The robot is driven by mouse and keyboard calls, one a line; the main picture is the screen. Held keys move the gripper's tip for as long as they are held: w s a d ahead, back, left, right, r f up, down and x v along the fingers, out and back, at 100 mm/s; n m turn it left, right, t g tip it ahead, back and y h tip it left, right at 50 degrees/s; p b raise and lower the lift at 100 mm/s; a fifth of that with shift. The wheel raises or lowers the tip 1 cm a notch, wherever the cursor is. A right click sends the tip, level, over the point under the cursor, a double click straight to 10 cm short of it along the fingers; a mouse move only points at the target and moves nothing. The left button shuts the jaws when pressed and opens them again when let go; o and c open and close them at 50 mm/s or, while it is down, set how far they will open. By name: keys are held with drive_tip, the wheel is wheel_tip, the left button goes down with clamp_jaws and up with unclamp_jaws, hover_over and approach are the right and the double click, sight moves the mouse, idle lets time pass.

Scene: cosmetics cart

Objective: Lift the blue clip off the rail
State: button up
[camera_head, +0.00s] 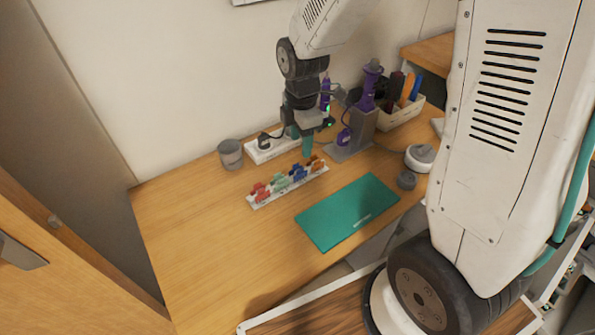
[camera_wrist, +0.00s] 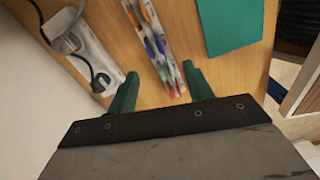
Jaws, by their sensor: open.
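The blue clip (camera_head: 298,173) sits on a white rail (camera_head: 256,204) on the wooden table, between a pale green clip (camera_head: 280,182) and an orange clip (camera_head: 316,164). A red clip (camera_head: 261,192) is at the left end. In the wrist view the blue clip (camera_wrist: 152,47) lies beyond my fingertips, on the rail (camera_wrist: 166,53). My gripper (camera_head: 307,150) is above the table, just behind the rail in the head view. Its green fingers (camera_wrist: 160,90) are spread apart and empty. The clip's lower part is too small to make out.
A teal mat (camera_head: 348,212) lies in front of the rail. A grey cup (camera_head: 231,154) and a white power strip (camera_head: 262,151) stand behind it. A grey stand (camera_head: 352,135) with purple tools and an organiser (camera_head: 402,115) are at right. The table's left front is clear.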

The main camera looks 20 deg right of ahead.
drive_tip(key=n, duration=0.2)
hover_over(298, 166)
drive_tip(key=f, duration=0.4)
drive_tip(key=shift+w+a, duration=0.15)
drive_tip(key=shift+a, duration=0.05)
wheel_tip(298, 166, down, 8)
drive_tip(key=shift+d+r, duration=0.15)
drive_tip(key=shift+r, duration=0.1)
clamp_jaws()
